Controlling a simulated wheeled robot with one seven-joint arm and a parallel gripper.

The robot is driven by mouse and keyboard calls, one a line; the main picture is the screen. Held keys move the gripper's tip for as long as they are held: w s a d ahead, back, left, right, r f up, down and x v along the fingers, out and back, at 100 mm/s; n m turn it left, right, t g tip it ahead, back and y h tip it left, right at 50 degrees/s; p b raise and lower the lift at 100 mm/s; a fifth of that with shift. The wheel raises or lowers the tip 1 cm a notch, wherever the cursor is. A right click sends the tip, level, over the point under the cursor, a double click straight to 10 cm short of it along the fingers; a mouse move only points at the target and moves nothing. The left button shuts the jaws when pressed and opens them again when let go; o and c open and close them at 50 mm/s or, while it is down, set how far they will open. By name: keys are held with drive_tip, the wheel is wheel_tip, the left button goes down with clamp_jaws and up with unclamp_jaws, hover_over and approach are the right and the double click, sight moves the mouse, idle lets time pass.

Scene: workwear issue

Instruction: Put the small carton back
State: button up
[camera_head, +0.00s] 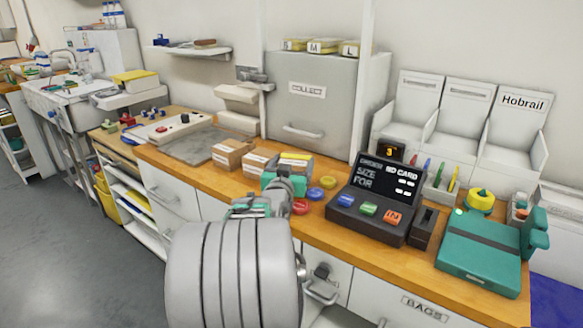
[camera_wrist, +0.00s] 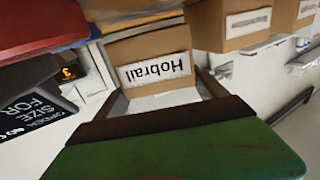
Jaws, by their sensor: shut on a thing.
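The small carton (camera_wrist: 145,45) is tan cardboard with a white label reading "Hobrail", upside down in the wrist view. My gripper (camera_wrist: 163,96) is shut on it, with a finger on each side. In the head view my gripper (camera_head: 285,182) is over the counter, left of the card terminal, and partly hides the carton (camera_head: 297,161). I cannot tell whether the carton touches the counter. Two similar cartons (camera_head: 229,153) (camera_head: 259,163) stand in a row to its left. A white bin labelled "Hobrail" (camera_head: 520,103) stands at the back right.
The dark card terminal (camera_head: 375,205) is right of my gripper, with red (camera_head: 301,206) and yellow (camera_head: 328,182) discs between. A teal case (camera_head: 480,262) lies at the right. A grey "COLLECT" cabinet (camera_head: 318,108) stands behind. A grey mat (camera_head: 195,146) lies at left.

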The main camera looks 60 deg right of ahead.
drive_tip(key=shift+f+b, duration=0.15)
drive_tip(key=shift+b, duration=0.3)
drive_tip(key=shift+a+f, duration=0.1)
drive_tip(key=shift+f, duration=0.15)
